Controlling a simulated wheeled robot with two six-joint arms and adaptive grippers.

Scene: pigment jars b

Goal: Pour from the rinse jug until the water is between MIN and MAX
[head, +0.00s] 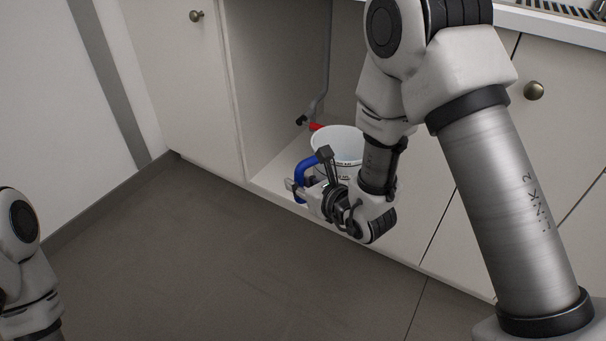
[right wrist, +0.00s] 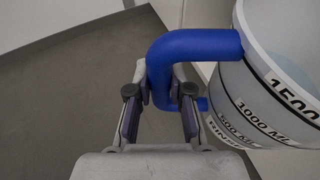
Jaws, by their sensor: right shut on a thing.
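The rinse jug (head: 338,137) is a pale jug with a blue handle (head: 303,166). It is at the front of an open cabinet, partly hidden behind my right wrist. My right gripper (head: 309,184) is shut on the blue handle. In the right wrist view the gripper (right wrist: 160,96) has a finger on each side of the handle (right wrist: 195,44). There the jug (right wrist: 250,95) shows dark bands and labels, including 1500 and 1000 ML. I cannot tell the water level, and no MIN or MAX marks show. My left arm enters at lower left; its gripper is out of frame.
The open cabinet (head: 268,60) has a side wall at left and a pale floor edge in front. A grey pipe (head: 326,62) with a red-handled part (head: 316,127) is behind the jug. A closed door with a round knob (head: 534,91) is at right. The dark floor (head: 190,260) is clear.

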